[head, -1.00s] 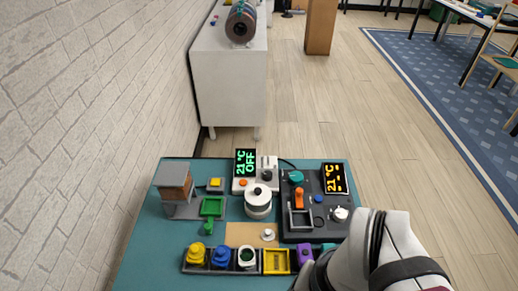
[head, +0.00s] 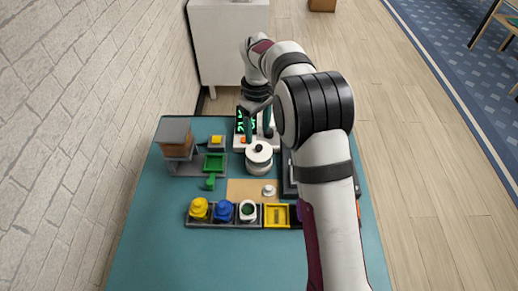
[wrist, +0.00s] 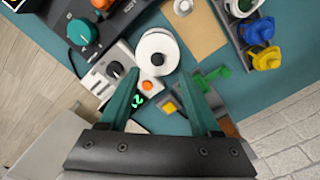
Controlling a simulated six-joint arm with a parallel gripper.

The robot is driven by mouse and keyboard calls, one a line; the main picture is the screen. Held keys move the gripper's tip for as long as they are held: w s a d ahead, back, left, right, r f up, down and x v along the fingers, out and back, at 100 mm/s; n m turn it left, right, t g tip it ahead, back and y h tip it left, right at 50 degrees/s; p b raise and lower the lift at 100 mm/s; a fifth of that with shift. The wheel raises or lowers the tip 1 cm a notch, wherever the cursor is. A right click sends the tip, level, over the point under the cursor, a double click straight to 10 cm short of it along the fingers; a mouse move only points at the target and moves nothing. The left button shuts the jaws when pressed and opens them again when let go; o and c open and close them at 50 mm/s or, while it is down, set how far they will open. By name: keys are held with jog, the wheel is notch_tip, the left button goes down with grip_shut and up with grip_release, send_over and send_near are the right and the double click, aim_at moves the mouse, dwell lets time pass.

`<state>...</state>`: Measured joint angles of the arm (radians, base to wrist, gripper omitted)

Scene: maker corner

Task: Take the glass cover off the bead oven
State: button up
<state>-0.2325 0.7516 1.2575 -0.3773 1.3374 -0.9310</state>
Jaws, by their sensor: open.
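The bead oven (head: 241,143) is a white unit with a green-lit display, a dark dial and an orange button. At its front is a round white chamber (head: 259,163) topped by a black knob (head: 258,147). The top around the knob looks pale and round in the wrist view (wrist: 145,45); I cannot tell where a glass cover's edge runs. My gripper (head: 257,125) is open and empty over the back of the oven, its jaws partly hiding the display. In the wrist view the teal fingers (wrist: 163,80) are spread, with the knob beyond their tips.
A dark station with a teal knob (wrist: 82,31) stands right of the oven, largely behind my arm. A rack of coloured jars (head: 224,211) is in front. The teal table's front left (head: 160,260) is clear.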

aim_at(259, 147)
notch_tip(259, 147, down, 6)
jog(key=shift+w+d+f, duration=0.1)
jog(key=shift+d+f, duration=0.05)
grip_shut()
dwell(0.3)
